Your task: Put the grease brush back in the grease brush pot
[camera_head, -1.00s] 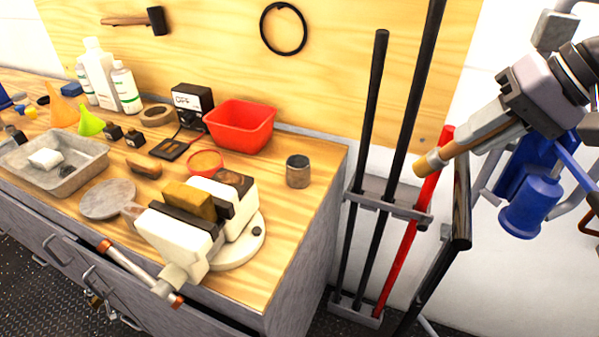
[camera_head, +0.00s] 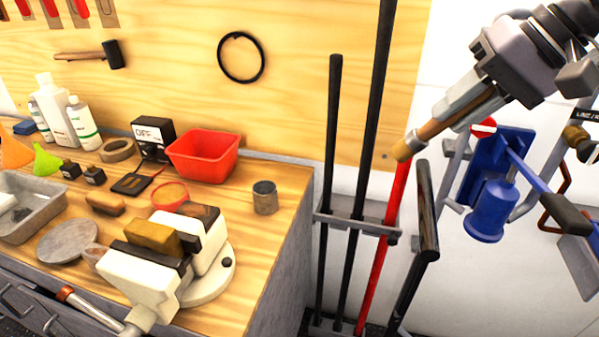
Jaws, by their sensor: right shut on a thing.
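My right gripper (camera_head: 463,108) comes in from the upper right and is shut on the grease brush (camera_head: 431,129). The brush has a brown handle and a tan tip, and slants with its tip down to the left. The tip is in the air, in front of the long bars in the rack. The grease brush pot (camera_head: 265,199) looks like a small grey round tin with a brownish inside. It stands upright on the bench's right end, to the left of and lower in the picture than the brush tip. My left gripper is not in view.
A vise (camera_head: 150,275) stands on the wooden bench near the pot's left. A red bin (camera_head: 203,155) and red round dish (camera_head: 169,196) are behind it. A rack (camera_head: 345,220) holds long bars between bench and brush. A blue device (camera_head: 490,210) is on the right.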

